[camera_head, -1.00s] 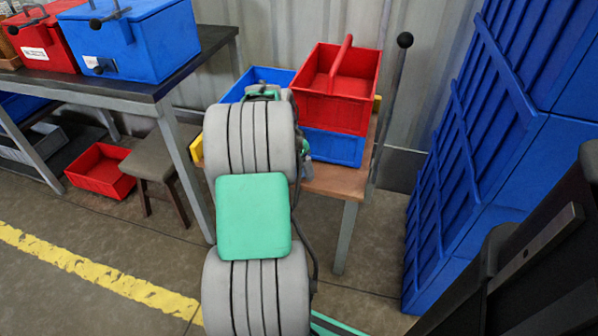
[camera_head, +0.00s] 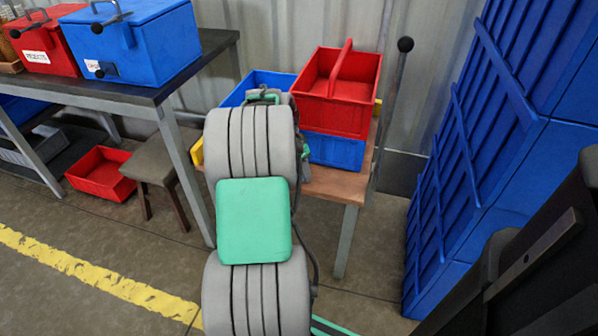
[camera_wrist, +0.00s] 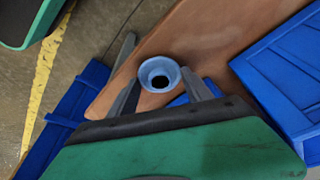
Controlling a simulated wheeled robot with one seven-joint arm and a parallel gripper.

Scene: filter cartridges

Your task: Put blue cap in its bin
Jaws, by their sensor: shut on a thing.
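In the head view my own arm hides the gripper and the cap. A blue bin (camera_head: 262,80) stands on the wooden table (camera_head: 338,184), partly behind my arm. Another blue bin (camera_head: 338,151) sits to its right, under a red bin. Which bin belongs to the cap cannot be told.
The red bin (camera_head: 340,88) with a handle is stacked high beside my arm. A dark upright pole (camera_head: 391,105) stands right of the table. Tall blue crates (camera_head: 480,170) fill the right. A workbench (camera_head: 150,92) with red and blue boxes and a stool (camera_head: 157,165) are left.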

